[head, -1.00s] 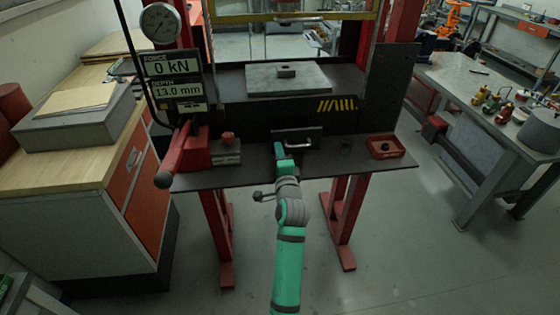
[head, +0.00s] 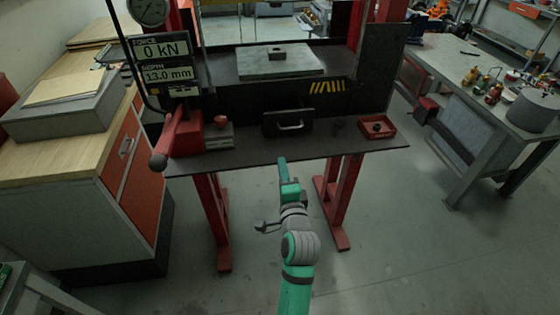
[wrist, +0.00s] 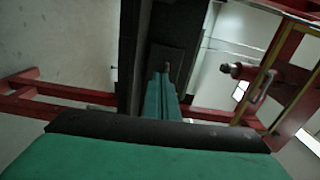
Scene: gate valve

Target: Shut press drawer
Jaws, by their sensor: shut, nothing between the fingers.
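The press drawer (head: 289,124) is a small black front with a pale bar handle, set in the dark press body above the work shelf. My gripper (head: 283,163) is green, shut and empty. It is at the shelf's front edge, in front of and below the drawer, apart from the handle.
The dark shelf (head: 235,162) carries a red lever unit (head: 190,138) on the left and a red tray (head: 377,128) on the right. A grey plate (head: 270,66) lies on the press bed. Red legs (head: 209,220) stand below. Floor in front is clear.

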